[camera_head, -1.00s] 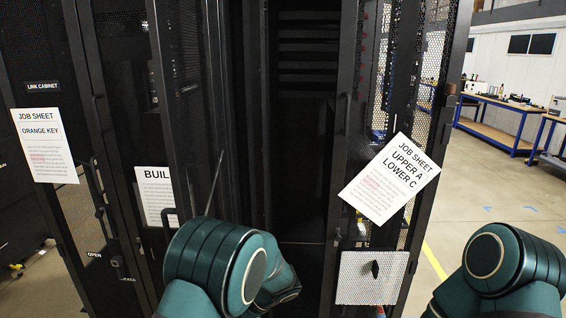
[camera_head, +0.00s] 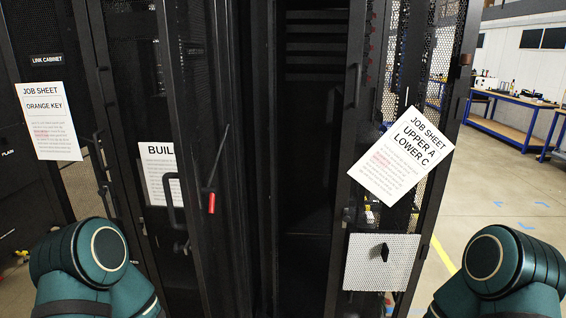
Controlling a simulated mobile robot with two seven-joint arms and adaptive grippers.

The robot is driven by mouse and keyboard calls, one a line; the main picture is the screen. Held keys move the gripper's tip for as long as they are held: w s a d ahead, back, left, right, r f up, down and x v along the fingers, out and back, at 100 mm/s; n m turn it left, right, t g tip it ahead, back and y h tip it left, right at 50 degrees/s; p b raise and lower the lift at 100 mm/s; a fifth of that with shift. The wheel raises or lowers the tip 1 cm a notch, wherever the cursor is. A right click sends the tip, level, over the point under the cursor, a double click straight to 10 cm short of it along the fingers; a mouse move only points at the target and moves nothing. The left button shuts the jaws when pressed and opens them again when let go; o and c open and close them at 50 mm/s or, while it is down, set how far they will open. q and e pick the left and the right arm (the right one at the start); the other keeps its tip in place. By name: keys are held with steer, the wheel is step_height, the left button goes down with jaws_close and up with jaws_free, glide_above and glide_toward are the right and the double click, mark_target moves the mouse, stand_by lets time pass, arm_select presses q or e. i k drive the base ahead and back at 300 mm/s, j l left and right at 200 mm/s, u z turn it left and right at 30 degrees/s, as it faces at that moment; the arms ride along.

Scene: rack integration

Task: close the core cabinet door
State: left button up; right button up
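No label reading "core" shows. An open black cabinet (camera_head: 308,165) stands in the middle with a dark interior. To its left, a narrow black door (camera_head: 195,110) stands edge-on, partly hiding a sheet reading "BUIL" (camera_head: 160,165). A thin rod with a red grip (camera_head: 212,202) shows beside it. To the right of the opening is a black mesh panel (camera_head: 440,75) with a handle and a tilted job sheet (camera_head: 400,157). I cannot tell which panel is the core cabinet door. My two arms show only as teal links at the bottom corners; both grippers are outside the view.
The link cabinet (camera_head: 47,60), with an orange key job sheet (camera_head: 48,120), stands at the left. A perforated light plate (camera_head: 380,263) with a black knob sits low on the right panel. Workbenches (camera_head: 510,128) stand at the far right, with open floor (camera_head: 505,195) before them.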

mark_target(167, 18)
steer(key=j+z, duration=0.2)
steer(key=j, duration=0.6)
steer(key=j+z, duration=0.2)
steer(key=j, duration=0.6)
steer(key=k+j+z, duration=0.15)
steer(key=j, duration=0.65)
